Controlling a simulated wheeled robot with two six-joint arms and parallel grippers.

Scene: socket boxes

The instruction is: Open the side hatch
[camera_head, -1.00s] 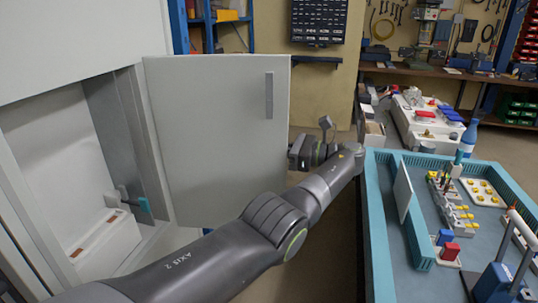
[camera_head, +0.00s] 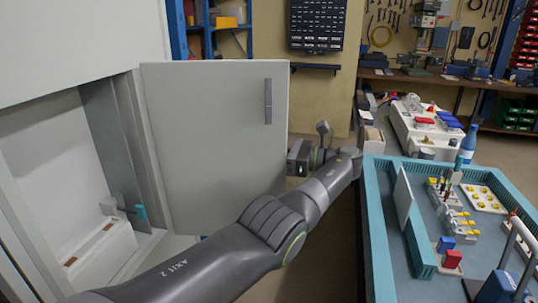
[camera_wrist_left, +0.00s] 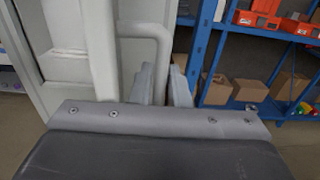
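The side hatch (camera_head: 215,145) is a pale grey panel standing swung open from the white cabinet, with a narrow upright grey strip (camera_head: 268,100) near its free edge. My left gripper (camera_head: 297,158) is at the hatch's free edge in the head view, its fingertips partly hidden behind the panel. My right gripper is not in view.
The open cabinet interior (camera_head: 45,170) is at the left, with a small teal-tipped lever (camera_head: 140,212) inside. A teal-rimmed tray table (camera_head: 375,215) with socket parts is at the right. Blue shelving (camera_wrist_left: 205,45) with boxes stands beyond the gripper.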

